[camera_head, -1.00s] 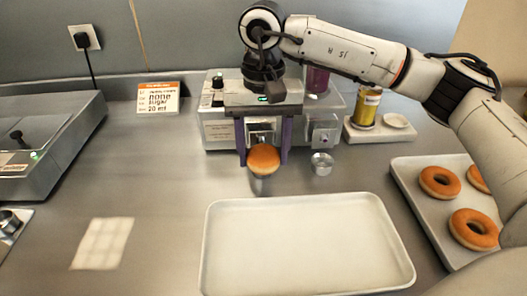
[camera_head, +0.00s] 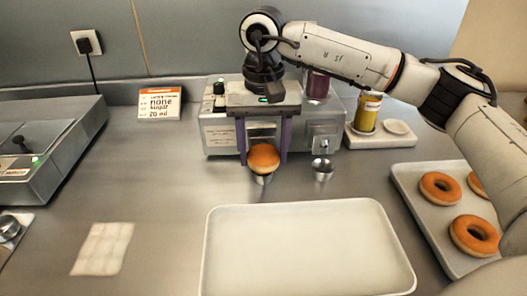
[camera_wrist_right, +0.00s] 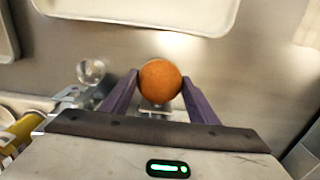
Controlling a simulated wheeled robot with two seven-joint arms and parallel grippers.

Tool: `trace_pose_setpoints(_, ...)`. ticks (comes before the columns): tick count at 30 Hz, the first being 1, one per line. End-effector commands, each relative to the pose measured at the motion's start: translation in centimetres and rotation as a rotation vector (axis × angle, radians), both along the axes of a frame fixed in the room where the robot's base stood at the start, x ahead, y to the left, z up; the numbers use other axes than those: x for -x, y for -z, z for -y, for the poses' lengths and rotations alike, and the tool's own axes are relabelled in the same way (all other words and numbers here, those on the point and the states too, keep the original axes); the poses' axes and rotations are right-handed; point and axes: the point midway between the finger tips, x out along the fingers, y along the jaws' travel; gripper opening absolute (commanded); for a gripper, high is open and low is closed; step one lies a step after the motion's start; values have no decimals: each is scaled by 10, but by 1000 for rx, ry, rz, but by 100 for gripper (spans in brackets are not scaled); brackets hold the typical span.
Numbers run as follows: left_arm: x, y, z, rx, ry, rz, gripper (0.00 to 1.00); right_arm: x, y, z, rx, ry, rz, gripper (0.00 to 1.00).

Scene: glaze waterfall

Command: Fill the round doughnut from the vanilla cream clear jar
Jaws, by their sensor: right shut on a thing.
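My right gripper (camera_head: 264,150) has purple fingers and is shut on the round doughnut (camera_head: 264,158), a golden ball without a hole. It holds the doughnut in front of the grey filling machine (camera_head: 222,135), at its left outlet. In the right wrist view the doughnut (camera_wrist_right: 160,80) sits between the fingertips, with a metal part partly hidden behind it. I cannot tell whether the nozzle is inside the doughnut. A dark red jar (camera_head: 318,84) stands on the machine's right side. The vanilla cream clear jar cannot be made out; my gripper covers the machine's left top. My left gripper is not in view.
A small cup (camera_head: 322,170) stands below the right outlet; another (camera_head: 262,179) is below the doughnut. An empty tray (camera_head: 305,245) lies in front. Ring doughnuts (camera_head: 440,187) lie on a tray at right. A yellow jar (camera_head: 366,111) and a sign (camera_head: 159,103) stand behind.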

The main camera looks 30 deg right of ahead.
Motion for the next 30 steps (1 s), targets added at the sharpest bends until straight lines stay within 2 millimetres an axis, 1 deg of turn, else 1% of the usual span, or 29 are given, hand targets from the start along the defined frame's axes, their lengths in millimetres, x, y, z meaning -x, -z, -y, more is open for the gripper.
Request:
trace_pose_setpoints(20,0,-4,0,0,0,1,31,-13,0,5,-1,1,0,32)
trace_pose_setpoints(30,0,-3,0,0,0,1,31,-12,0,6,0,1,1,32)
